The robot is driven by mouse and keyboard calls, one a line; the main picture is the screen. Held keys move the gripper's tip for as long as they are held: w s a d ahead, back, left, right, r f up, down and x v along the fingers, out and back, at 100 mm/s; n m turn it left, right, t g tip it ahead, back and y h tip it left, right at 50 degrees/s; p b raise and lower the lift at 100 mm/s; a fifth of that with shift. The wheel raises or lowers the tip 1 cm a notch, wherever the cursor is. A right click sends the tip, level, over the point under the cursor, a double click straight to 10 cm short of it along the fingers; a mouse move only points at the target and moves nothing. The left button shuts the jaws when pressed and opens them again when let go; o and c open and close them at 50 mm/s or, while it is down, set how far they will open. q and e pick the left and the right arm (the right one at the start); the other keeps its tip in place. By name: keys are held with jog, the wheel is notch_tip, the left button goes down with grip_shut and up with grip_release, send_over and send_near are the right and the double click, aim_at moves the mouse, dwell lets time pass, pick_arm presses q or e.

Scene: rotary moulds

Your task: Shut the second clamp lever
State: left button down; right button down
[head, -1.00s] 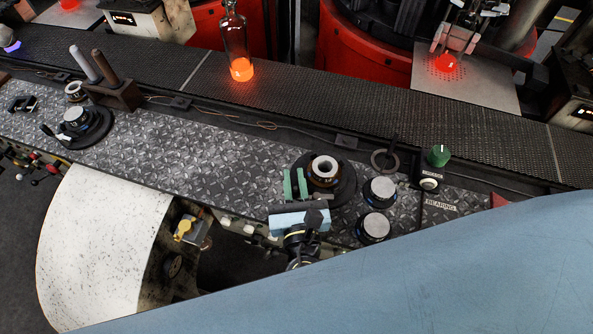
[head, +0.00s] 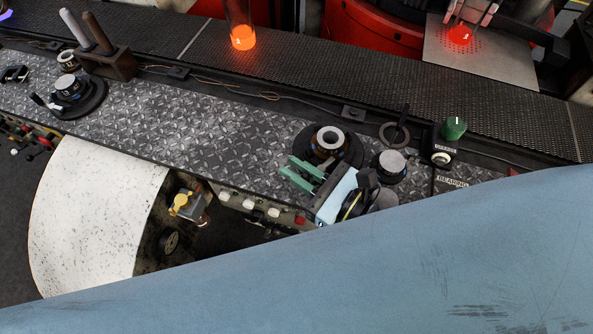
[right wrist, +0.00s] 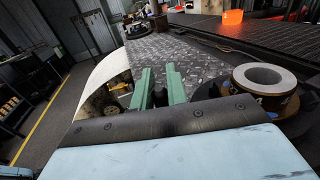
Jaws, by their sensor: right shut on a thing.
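A round dark fixture with a pale ring (head: 330,139) stands on the plated deck at the middle right; the ring is large at right in the right wrist view (right wrist: 264,76). My right gripper (head: 298,173) has green fingers just front-left of this fixture, pointing left; they also show in the right wrist view (right wrist: 158,88). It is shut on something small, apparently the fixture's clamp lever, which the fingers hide. A similar fixture (head: 70,88) stands at the far left, with a small light-tipped lever (head: 38,100) at its left. My left gripper is not in view.
A silver-topped disc (head: 391,162) and a green knob (head: 453,128) stand right of the fixture. A dark holder with two rods (head: 107,62) is at left. A glowing bottle (head: 243,38) stands on the conveyor (head: 330,75). The deck (head: 200,130) between fixtures is clear.

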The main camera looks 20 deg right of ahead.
jog(key=shift+s+n+g+y+b, duration=0.2)
jog(key=shift+n+g+y+b, duration=0.3)
jog(key=shift+n+y+b, duration=0.15)
jog(key=c, duration=1.7)
grip_release()
jog(key=shift+d, duration=0.1)
jog(key=shift+s+d+f, duration=0.1)
jog(key=shift+s+d, duration=0.05)
jog(key=shift+s, duration=0.05)
jog(key=b+v, duration=0.4)
jog(key=v, duration=0.7)
jog(key=shift+s+d, duration=0.25)
jog(key=shift+s, duration=0.1)
jog(key=shift+s+d, duration=0.35)
